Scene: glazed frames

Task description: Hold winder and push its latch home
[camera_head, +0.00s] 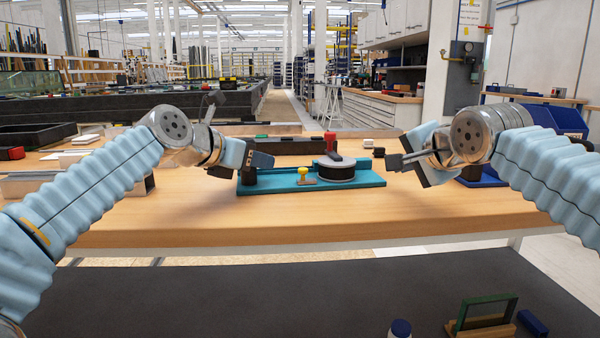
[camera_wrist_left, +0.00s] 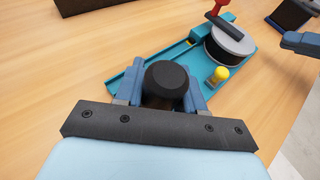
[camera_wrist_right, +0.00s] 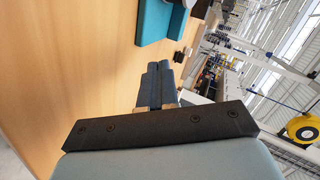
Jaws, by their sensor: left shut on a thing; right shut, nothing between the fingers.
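The winder is a teal base (camera_head: 352,181) on the wooden bench. It carries a grey-topped drum (camera_head: 335,168) with a red-handled lever (camera_head: 330,143), and a yellow knob (camera_head: 303,173) in front. I cannot tell which part is the latch. My left gripper (camera_head: 262,160) is shut on a black round grip (camera_wrist_left: 167,80) at the base's left end. The left wrist view also shows the drum (camera_wrist_left: 230,42) and yellow knob (camera_wrist_left: 221,73). My right gripper (camera_head: 396,163) is shut and empty, right of the base and apart from it. Its closed fingers show in the right wrist view (camera_wrist_right: 160,75).
A dark strip-like bin (camera_head: 285,147) lies behind the winder. A small black block (camera_head: 379,153) is behind its right end. A blue bin (camera_head: 560,118) stands far right. White blocks (camera_head: 75,158) lie at the left. The bench front is clear.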

